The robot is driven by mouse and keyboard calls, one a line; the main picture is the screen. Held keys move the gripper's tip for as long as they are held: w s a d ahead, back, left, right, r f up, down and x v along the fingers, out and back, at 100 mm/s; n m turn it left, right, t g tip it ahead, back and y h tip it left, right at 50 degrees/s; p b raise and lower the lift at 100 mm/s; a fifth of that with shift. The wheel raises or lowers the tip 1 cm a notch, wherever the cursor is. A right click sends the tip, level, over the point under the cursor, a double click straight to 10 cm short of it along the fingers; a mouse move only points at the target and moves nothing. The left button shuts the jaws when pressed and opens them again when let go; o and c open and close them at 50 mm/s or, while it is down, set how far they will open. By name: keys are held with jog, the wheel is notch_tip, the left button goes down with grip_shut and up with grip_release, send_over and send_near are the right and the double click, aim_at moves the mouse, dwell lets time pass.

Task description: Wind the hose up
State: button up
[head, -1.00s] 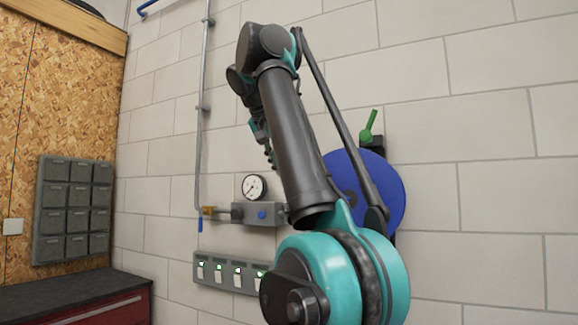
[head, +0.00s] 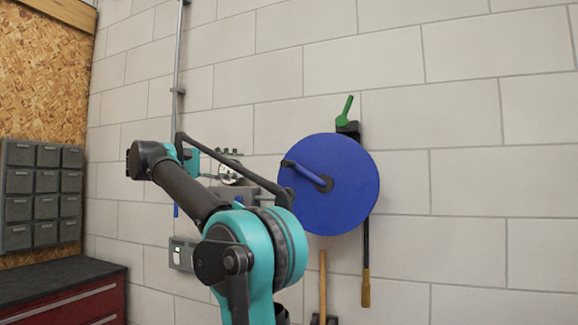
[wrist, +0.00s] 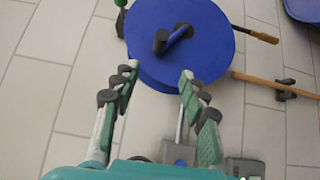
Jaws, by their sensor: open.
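A black hose (head: 366,242) hangs below the reel and ends in a brass-coloured nozzle (head: 366,288). In the wrist view, the reel (wrist: 208,55) and its crank handle (wrist: 162,40) lie beyond the fingertips. My gripper (wrist: 157,82) is open and empty, with the crank between and ahead of its fingers. In the head view my arm largely hides the gripper.
A wooden handle (head: 322,285) hangs in a holder below the reel. A pressure gauge (head: 228,174) and grey switch panel (head: 182,254) are behind my arm. Grey drawers (head: 42,195) and a red cabinet (head: 75,300) stand left. The wall right of the reel is clear.

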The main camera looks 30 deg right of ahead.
aim_at(289, 164)
jog(key=d, duration=0.5)
jog(key=s+d, duration=0.1)
jog(key=d, duration=0.5)
jog(key=s+d, duration=0.1)
jog(key=d, duration=0.5)
jog(key=shift+s+d+r, duration=0.1)
jog(key=shift+r, duration=0.05)
grip_shut()
